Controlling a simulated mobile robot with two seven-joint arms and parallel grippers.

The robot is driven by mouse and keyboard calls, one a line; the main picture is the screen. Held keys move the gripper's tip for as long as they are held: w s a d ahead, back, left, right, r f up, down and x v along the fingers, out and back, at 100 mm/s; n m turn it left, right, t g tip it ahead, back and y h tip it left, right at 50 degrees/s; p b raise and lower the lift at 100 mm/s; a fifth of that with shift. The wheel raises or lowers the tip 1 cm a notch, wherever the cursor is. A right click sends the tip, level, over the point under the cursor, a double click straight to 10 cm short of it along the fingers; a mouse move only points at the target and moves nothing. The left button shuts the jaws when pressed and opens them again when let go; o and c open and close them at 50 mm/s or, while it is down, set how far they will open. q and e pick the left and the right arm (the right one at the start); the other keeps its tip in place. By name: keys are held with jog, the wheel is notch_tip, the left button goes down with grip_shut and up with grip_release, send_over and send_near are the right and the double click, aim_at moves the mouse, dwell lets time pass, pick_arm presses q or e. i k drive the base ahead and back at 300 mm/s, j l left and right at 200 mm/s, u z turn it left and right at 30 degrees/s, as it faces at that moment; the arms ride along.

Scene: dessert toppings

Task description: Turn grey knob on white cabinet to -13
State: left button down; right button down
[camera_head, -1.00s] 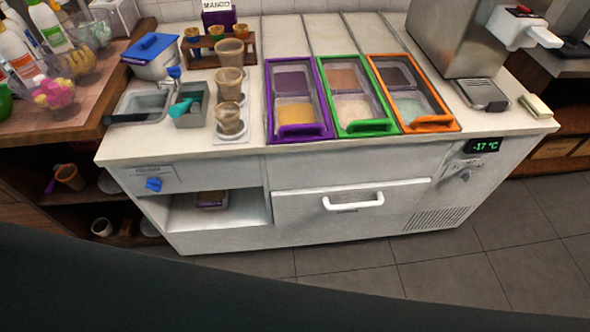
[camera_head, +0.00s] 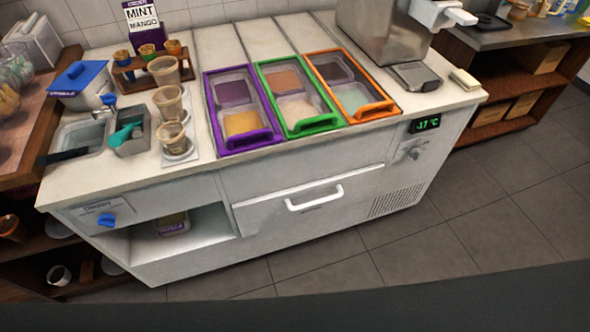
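The white cabinet (camera_head: 330,188) stands in front of me with a white handle (camera_head: 315,199) on its drawer front. A small grey knob (camera_head: 413,154) is on the cabinet's right front, just below a black display (camera_head: 425,125) that reads -17 °C in green. A blue knob (camera_head: 106,220) is on the cabinet's left front under a small label. Neither of my grippers is in view, and nothing touches the grey knob.
Purple, green and orange framed bins (camera_head: 362,114) sit in the cabinet top. A grey machine (camera_head: 375,40) stands at the back right. Stacked cups (camera_head: 172,134) stand left of the bins. The tiled floor (camera_head: 480,190) at right is clear. A dark band, possibly mine, crosses the bottom.

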aim_at(414, 153)
jog(key=l+z, duration=0.1)
jog(key=l, duration=0.9)
jog(key=i+l+z, duration=0.15)
jog(key=l, duration=0.9)
jog(key=l+z, duration=0.15)
jog(key=l, duration=0.35)
jog(key=i+l+z, duration=0.1)
jog(key=l, duration=0.35)
jog(key=i+l, duration=0.15)
jog(key=l, duration=0.35)
jog(key=z, duration=0.05)
